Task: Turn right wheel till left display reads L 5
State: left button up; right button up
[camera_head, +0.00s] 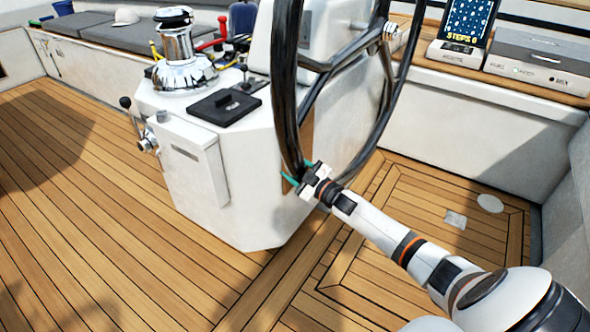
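The large black steering wheel (284,100) stands upright in the middle of the head view, in front of the white pedestal, its top cut off by the frame. My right arm comes in from the lower right. Its gripper (299,173), with teal finger pads, is at the lower part of the wheel's near rim, the pads seeming to lie on either side of it. Whether they press on the rim cannot be told. My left gripper is not in view. A dark screen (465,20) at the upper right shows "STEPS 0". No display reading L is visible.
A white console (225,140) with a chrome winch (179,55), a black panel (224,107) and a side crank (139,125) stands left of the wheel. A grey-lidded box (545,55) sits on the right bench. The teak floor (80,220) is clear at left.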

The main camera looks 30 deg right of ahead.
jog(key=o, duration=1.3)
jog(key=shift+a, duration=0.15)
jog(key=shift+s, duration=0.55)
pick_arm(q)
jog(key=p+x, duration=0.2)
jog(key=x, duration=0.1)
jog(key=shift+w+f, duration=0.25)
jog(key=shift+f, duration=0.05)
pick_arm(e)
jog(key=s, duration=0.3)
jog(key=s+d, duration=0.1)
jog(key=s, duration=0.3)
jog(key=s+d, duration=0.1)
jog(key=s, duration=0.2)
jog(key=shift+s+f, duration=0.25)
jog(key=shift+s, duration=0.15)
